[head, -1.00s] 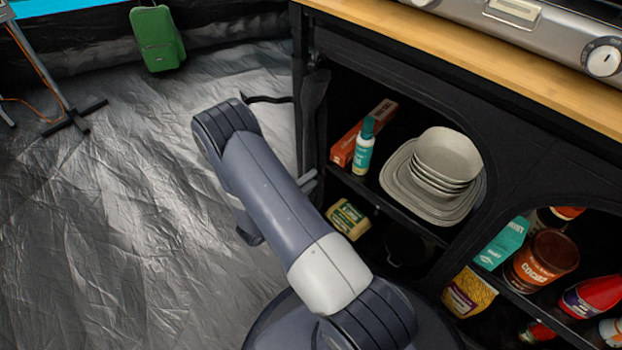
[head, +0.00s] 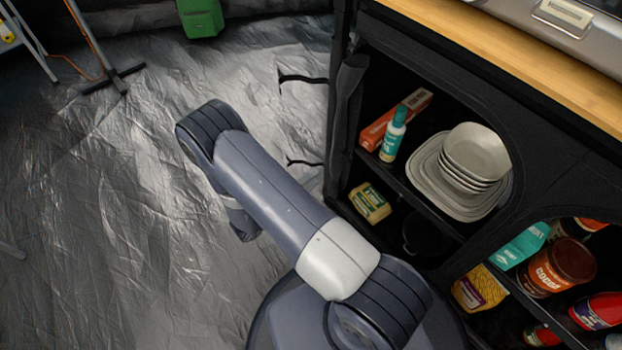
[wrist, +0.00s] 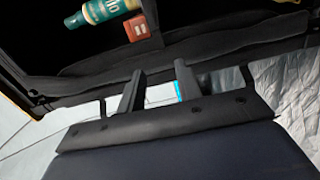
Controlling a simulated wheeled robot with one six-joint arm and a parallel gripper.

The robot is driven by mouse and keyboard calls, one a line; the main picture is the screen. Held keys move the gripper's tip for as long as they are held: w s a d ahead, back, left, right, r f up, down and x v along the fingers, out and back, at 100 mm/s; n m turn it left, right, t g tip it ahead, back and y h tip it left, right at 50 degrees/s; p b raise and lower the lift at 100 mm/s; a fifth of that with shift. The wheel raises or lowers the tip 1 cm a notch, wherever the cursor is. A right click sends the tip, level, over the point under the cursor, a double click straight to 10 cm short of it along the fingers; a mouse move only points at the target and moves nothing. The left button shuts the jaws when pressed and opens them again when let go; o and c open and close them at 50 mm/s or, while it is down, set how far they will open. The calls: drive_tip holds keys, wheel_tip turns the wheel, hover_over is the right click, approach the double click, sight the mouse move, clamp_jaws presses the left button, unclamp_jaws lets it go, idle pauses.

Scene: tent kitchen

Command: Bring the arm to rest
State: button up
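My arm (head: 270,195) reaches out from my base toward the left over the floor, folded, with its elbow at the upper left in the head view. It is in front of and to the left of the black cabinet. My gripper (wrist: 157,82) shows in the wrist view with two dark fingers apart and nothing between them. In the head view the fingers are hidden behind the arm. In the wrist view a teal bottle (wrist: 95,12) and a small orange-red box (wrist: 137,27) show beyond the fingers, not touching them.
The black cabinet (head: 345,130) at the right holds a stack of plates (head: 475,155), a teal bottle (head: 393,135), a yellow packet (head: 369,202) and a cocoa tin (head: 557,268). A green case (head: 201,18) and a metal stand (head: 95,50) are at the back. The floor (head: 90,220) at left is mostly clear.

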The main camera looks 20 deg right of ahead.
sight(349, 162)
drive_tip(key=b+x, duration=0.3)
drive_tip(key=x, duration=0.8)
drive_tip(key=shift+d+f, duration=0.15)
drive_tip(key=shift+s+d, duration=0.15)
drive_tip(key=shift+s, duration=0.85)
drive_tip(key=shift+s+d+b, duration=0.15)
drive_tip(key=shift+s+b, duration=0.15)
drive_tip(key=shift+s, duration=0.1)
